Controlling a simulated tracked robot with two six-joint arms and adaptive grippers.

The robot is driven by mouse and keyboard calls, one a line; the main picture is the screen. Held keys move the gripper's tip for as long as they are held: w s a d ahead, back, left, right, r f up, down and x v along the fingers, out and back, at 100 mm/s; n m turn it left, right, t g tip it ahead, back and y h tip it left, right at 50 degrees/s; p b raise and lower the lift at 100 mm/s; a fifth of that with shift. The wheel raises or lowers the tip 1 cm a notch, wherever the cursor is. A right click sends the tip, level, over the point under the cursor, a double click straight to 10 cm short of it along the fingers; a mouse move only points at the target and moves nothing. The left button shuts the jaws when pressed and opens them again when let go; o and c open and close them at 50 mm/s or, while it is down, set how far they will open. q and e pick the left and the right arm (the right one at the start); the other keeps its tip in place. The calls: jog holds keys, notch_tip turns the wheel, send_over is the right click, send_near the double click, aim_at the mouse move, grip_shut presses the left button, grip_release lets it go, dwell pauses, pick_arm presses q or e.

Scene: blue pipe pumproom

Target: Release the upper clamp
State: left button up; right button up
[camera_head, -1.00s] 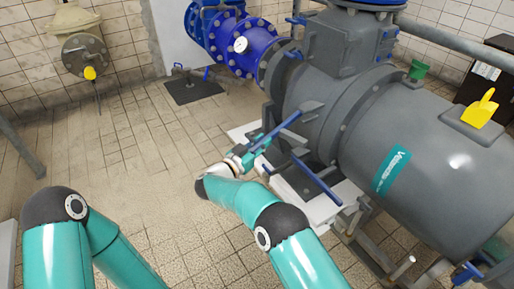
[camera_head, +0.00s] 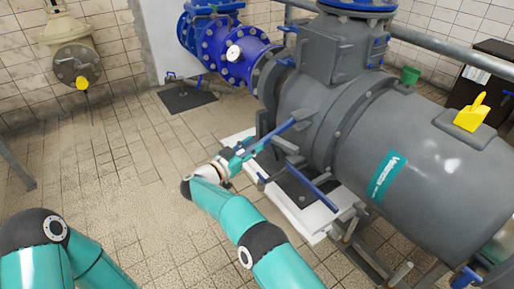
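A second blue bar (camera_head: 314,193) sits lower on the same end. My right gripper (camera_head: 245,150) is at the lower left end of the upper bar, overlapping it in the picture. Its fingers are small and partly hidden against the bar, so I cannot tell whether they touch or grip it. My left arm shows at the lower left, but its gripper is out of view.
Blue flanged piping with a gauge (camera_head: 233,52) stands behind. A beige valve fitting (camera_head: 75,50) is on the left wall. A white plinth (camera_head: 310,222) lies under the pump. A yellow piece (camera_head: 472,114) sits on the housing. The tiled floor at left is open.

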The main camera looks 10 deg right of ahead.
jog(key=shift+o, duration=0.2)
jog(key=shift+s, duration=0.1)
notch_tip(320, 180, up, 10)
jog(key=shift+f, duration=0.1)
dwell(0.4)
